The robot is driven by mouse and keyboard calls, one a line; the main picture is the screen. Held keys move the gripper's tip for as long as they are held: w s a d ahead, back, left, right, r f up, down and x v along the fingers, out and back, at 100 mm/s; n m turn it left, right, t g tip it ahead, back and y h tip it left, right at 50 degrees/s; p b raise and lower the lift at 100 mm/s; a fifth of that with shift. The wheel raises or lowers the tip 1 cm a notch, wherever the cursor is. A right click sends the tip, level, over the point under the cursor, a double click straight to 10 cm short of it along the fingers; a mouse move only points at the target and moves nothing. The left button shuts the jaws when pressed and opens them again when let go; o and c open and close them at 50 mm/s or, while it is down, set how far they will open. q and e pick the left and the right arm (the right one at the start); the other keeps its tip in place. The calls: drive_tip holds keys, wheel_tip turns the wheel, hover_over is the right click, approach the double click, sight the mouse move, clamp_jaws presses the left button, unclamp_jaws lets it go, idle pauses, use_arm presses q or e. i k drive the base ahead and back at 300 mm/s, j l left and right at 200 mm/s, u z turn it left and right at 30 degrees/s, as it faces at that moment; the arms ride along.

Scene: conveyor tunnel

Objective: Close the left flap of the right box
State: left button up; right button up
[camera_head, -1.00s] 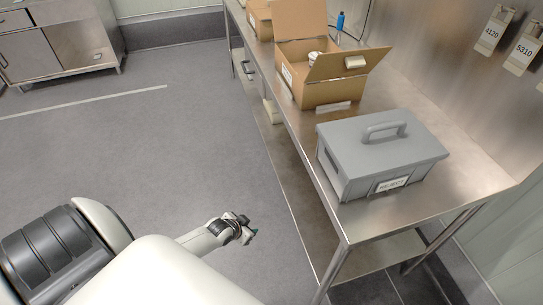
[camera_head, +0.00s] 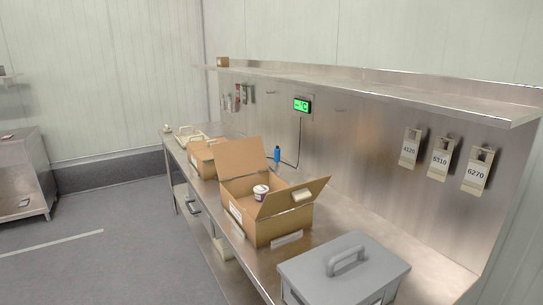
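An open cardboard box (camera_head: 268,229) stands on the steel table, the nearer of two boxes along it. A small white cup with a dark lid (camera_head: 261,192) shows inside. A second cardboard box (camera_head: 203,163) stands farther back along the table. Neither of my grippers is in view now.
A grey lidded case with a handle (camera_head: 345,272) stands on the near table end. A blue bottle (camera_head: 277,154) is behind the box. A steel shelf (camera_head: 380,88) runs above, with numbered tags (camera_head: 477,172) below it. Floor at left is clear.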

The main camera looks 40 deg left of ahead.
sight(234, 158)
drive_tip(key=j+z, duration=0.3)
drive_tip(key=j, duration=0.9)
drive_tip(key=j+z, duration=0.3)
drive_tip(key=j, duration=0.85)
drive_tip(key=k, duration=0.05)
